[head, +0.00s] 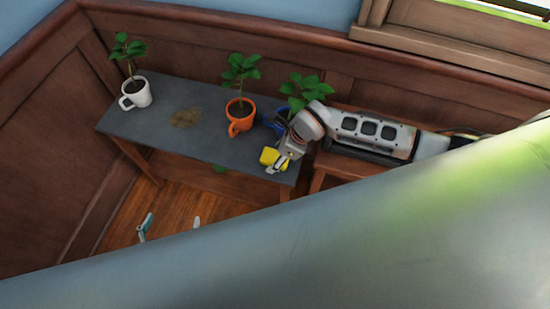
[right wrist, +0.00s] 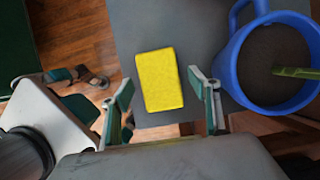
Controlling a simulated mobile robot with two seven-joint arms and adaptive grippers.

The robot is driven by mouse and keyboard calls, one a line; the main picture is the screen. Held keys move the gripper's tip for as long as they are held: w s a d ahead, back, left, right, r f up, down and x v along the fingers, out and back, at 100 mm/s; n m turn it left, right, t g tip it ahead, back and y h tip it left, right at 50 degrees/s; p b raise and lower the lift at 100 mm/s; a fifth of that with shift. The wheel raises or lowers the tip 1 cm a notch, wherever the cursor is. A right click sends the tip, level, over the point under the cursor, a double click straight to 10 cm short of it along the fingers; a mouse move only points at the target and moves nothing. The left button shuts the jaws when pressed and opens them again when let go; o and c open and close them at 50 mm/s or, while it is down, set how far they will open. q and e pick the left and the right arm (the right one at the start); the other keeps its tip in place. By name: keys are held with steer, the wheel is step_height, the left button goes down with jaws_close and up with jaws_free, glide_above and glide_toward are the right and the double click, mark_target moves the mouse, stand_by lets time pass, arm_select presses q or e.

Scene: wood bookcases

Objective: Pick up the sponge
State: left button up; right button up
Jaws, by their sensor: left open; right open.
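The yellow sponge (head: 269,156) lies on the grey table (head: 160,122) near its right front corner. In the right wrist view, the sponge (right wrist: 159,80) lies lengthwise between the two fingers of my right gripper (right wrist: 162,90), with a gap on each side. In the head view, my right gripper (head: 283,165) is open and empty over that corner, partly covering the sponge. My left gripper (head: 171,222) is open below the table's front, over the floor; only its fingertips show, the rest hidden by a large grey shape in the foreground.
A blue mug (right wrist: 240,60) with a plant stands close to the right of the sponge. An orange mug (head: 239,114) and a white mug (head: 136,94), both with plants, stand further left. A wooden table (head: 325,160) adjoins on the right.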

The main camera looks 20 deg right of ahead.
mark_target(277, 157)
steer(key=c, duration=1.1)
steer(key=shift+o, duration=0.2)
step_height(277, 157, up, 20)
steer(key=shift+r, duration=0.25)
steer(key=shift+o, duration=0.5)
steer(key=shift+c, duration=0.5)
